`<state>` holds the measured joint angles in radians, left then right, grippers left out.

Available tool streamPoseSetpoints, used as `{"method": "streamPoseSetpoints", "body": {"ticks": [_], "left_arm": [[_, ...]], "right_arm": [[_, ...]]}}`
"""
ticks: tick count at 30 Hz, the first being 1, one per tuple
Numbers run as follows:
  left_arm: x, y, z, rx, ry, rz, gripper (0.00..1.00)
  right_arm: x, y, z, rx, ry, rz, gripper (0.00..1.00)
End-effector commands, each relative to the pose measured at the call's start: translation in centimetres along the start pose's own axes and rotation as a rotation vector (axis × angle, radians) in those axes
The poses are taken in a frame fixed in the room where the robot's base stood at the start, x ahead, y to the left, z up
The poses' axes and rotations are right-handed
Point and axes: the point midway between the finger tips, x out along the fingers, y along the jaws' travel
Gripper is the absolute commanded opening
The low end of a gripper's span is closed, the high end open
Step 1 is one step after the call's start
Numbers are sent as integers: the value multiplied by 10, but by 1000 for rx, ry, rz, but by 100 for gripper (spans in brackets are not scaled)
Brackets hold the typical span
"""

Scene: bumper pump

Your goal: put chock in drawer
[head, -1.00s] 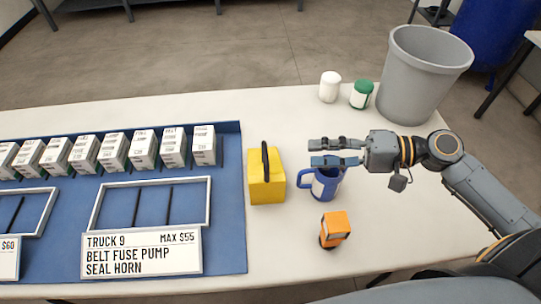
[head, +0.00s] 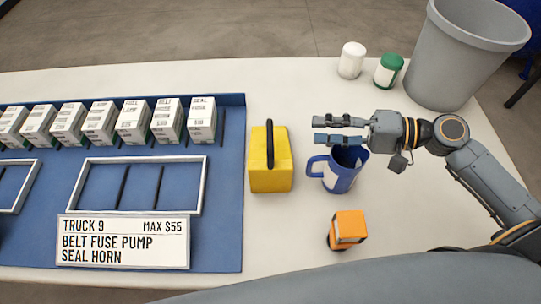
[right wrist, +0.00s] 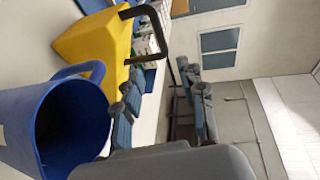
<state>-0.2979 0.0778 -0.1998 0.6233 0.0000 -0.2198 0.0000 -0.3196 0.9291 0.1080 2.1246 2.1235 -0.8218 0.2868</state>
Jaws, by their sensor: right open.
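The yellow chock (head: 271,176) with a black handle stands on the white table, just right of the blue tray. It also shows in the right wrist view (right wrist: 92,47), at upper left. My right gripper (head: 318,129) is open and empty, pointing left, above and behind the blue mug (head: 341,176) and to the right of the chock. In the right wrist view my gripper's fingers (right wrist: 158,80) are spread apart, with the chock to their left. My left gripper is not in view. I see no drawer in these frames.
The blue mug stands close to the chock; it fills the lower left of the right wrist view. An orange object (head: 348,228) is in front of it. White (head: 351,60) and green-lidded (head: 388,70) jars and a grey bin (head: 462,55) are behind. Several boxes stand in the blue tray (head: 228,190).

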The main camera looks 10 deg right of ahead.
Motion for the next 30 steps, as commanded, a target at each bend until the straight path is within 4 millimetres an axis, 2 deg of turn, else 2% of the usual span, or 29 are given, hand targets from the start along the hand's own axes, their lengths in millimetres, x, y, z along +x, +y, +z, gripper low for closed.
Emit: {"method": "streamPoseSetpoints", "body": {"ticks": [9,19,24,30], "left_arm": [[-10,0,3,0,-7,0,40],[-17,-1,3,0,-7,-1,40],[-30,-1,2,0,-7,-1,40],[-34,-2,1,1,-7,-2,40]], "right_arm": [[48,-3,0,-1,0,-2,40],[71,-5,2,-1,0,-2,40],[94,-11,6,-1,-1,-3,40],[114,-7,5,-1,0,-1,40]]}}
